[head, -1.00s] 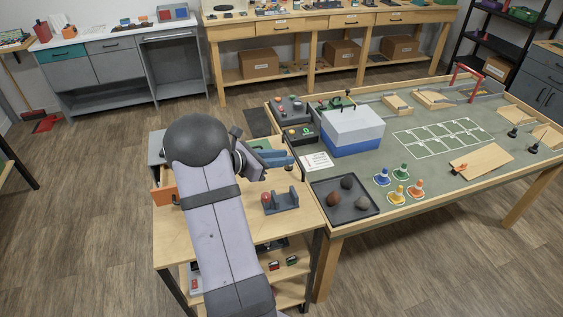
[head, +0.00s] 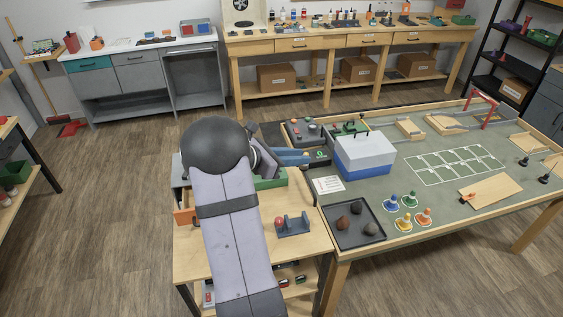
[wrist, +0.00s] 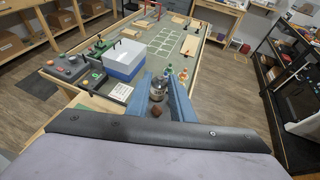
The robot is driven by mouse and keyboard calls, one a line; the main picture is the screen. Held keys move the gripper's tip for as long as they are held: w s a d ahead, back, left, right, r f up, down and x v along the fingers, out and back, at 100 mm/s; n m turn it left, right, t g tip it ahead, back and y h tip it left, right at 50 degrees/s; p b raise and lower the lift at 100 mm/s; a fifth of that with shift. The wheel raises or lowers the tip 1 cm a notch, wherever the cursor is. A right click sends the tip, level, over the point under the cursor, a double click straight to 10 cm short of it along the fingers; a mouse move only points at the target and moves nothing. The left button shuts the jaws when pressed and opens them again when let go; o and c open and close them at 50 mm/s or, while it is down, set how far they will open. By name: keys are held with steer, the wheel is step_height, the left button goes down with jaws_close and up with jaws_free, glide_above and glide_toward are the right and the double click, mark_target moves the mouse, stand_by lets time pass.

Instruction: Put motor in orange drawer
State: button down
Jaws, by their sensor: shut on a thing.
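My gripper (wrist: 160,95) has two blue fingers shut on the motor (wrist: 158,89), a silvery cylinder between them in the wrist view. In the head view my gripper (head: 292,158) is above the back of the small wooden cart, right of my arm's dark joint; the motor cannot be made out there. The orange drawer (head: 185,215) shows as an orange front at the cart's left side, partly hidden behind my arm. Its inside is hidden. My gripper is apart from it, to its right and higher in the picture.
A grey-blue stand with a red part (head: 291,226) is on the cart top (head: 308,243). A green bin (head: 270,181) lies below my gripper. To the right, the big table holds a white-and-blue box (head: 365,157), a dark tray (head: 343,238) with rocks, and small coloured cones.

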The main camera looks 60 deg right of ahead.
steer(key=n+t+h+b, duration=0.1)
steer(key=n+t+b, duration=0.8)
steer(key=t, duration=0.1)
glide_above(186, 216)
steer(key=s+d, duration=0.1)
steer(key=d, duration=0.5)
step_height(186, 216, down, 8)
steer(key=shift+s+f+p, duration=0.2)
steer(key=shift+f+p, duration=1.45)
steer(key=shift+f, duration=3.45)
steer(key=shift+f, duration=0.1)
